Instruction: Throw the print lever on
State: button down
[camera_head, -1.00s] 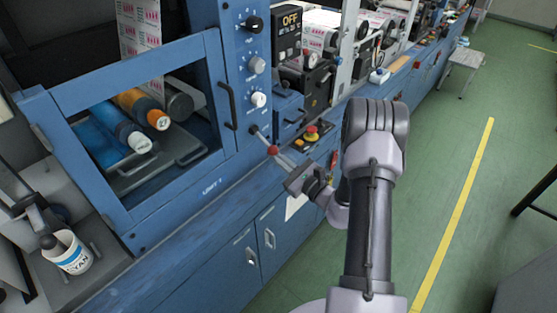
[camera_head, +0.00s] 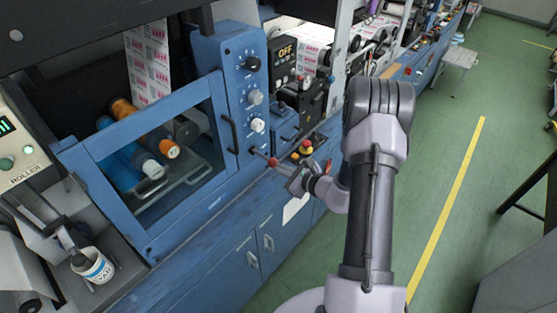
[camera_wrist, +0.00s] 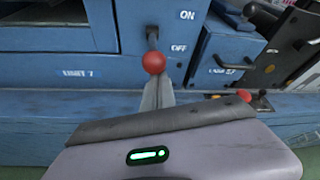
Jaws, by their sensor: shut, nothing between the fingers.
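The print lever, with its red ball knob (camera_wrist: 154,63) on a dark shaft, sticks out from the blue unit's front in the wrist view. An ON label (camera_wrist: 187,15) is at its upper right and an OFF label (camera_wrist: 179,48) is lower, close to the knob's height. The lever points outward and down. The knob (camera_head: 273,162) also shows in the head view, just left of my gripper (camera_head: 285,172). My gripper (camera_wrist: 157,92) is shut and empty, its fingertips just below the knob in the wrist view. I cannot tell whether they touch it.
A red button on a yellow base (camera_head: 305,147) sits right of the lever. Dials (camera_head: 257,125) and a door handle (camera_head: 230,134) are on the panel above and left. An OFF display (camera_head: 285,50) stands behind. The green floor (camera_head: 440,200) at right is largely clear.

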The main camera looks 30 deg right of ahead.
jog(key=shift+g+h, duration=0.3)
jog(key=shift+g, duration=0.2)
jog(key=shift+w+d+r+p, duration=0.15)
jog(key=shift+r+p, duration=0.1)
jog(key=shift+r, duration=0.75)
jog(key=shift+w+r+p, duration=0.15)
jog(key=shift+r+p, duration=0.15)
jog(key=shift+r, duration=0.65)
jog(key=shift+w+d+r+p, duration=0.15)
jog(key=shift+r+p, duration=0.1)
jog(key=shift+r, duration=0.75)
jog(key=shift+a, duration=0.1)
notch_tip(320, 180, down, 4)
jog(key=s+d+b, duration=0.2)
jog(key=b, duration=0.2)
jog(key=s+d+r+p, duration=0.1)
jog(key=s+r+p, duration=0.1)
jog(key=s+r, duration=0.4)
jog(key=shift+s+r, duration=0.3)
jog(key=shift+r, duration=0.25)
